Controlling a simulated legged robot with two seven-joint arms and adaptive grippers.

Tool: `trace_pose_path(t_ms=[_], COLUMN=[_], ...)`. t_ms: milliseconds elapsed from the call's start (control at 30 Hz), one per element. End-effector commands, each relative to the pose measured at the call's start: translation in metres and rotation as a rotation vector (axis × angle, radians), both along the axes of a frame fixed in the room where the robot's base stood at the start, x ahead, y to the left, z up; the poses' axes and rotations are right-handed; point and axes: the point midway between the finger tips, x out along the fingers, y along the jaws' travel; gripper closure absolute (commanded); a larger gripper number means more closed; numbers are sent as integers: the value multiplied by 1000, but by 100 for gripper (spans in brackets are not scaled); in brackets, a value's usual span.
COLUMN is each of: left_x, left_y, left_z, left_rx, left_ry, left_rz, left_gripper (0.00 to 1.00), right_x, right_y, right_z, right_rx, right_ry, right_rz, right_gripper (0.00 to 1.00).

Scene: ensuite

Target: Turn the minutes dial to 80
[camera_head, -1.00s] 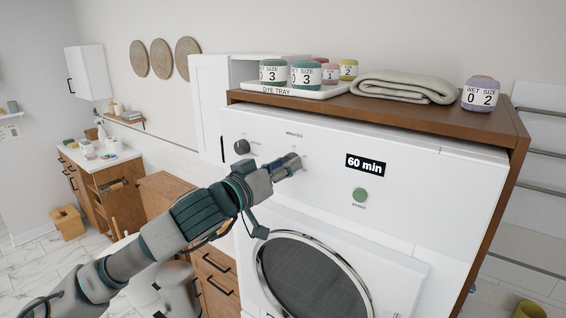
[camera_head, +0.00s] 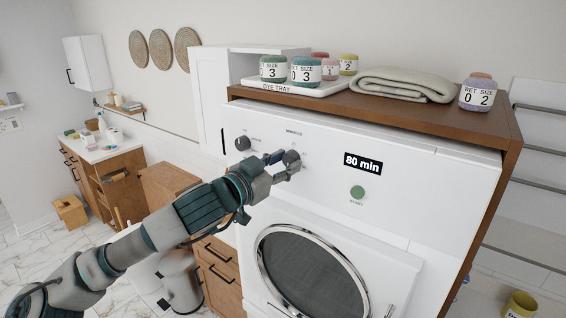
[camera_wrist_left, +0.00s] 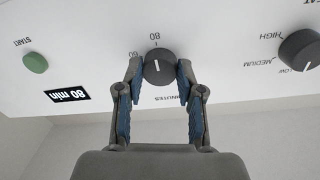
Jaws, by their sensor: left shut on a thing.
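The minutes dial (camera_wrist_left: 158,68) is a dark round knob on the white front panel, and its white pointer line points at the 80 mark in the left wrist view. In the head view the dial (camera_head: 291,157) is partly hidden by my gripper. My left gripper (camera_wrist_left: 157,82) is shut on the dial, one finger on each side. It also shows in the head view (camera_head: 283,166). The display (camera_head: 363,163) reads "80 min"; in the left wrist view the display (camera_wrist_left: 67,95) appears upside down. My right gripper is not in view.
The heat dial (camera_wrist_left: 300,50) with LOW, MEDIUM and HIGH marks is on the same panel. The green start button (camera_head: 358,192) sits below the display. Yarn balls, a tray (camera_head: 293,90) and a folded towel (camera_head: 404,84) are on the wooden top.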

Motion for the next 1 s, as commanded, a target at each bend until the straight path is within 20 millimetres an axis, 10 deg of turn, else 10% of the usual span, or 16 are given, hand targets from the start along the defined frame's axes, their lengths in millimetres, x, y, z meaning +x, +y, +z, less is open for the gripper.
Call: trace_pose_path(t_ms=[333,367,467,1000], left_x=[2,2,2,-26], left_y=[0,0,0,22], left_z=[-6,-6,-6,-2], left_rx=[8,9,8,3], left_ry=[8,9,8,1], left_rz=[3,3,3,2], left_gripper=[98,61,37,37], right_x=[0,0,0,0], right_y=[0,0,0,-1], right_z=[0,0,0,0], right_rx=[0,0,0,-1], right_ry=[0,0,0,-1], right_rz=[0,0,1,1], right_gripper=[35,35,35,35])
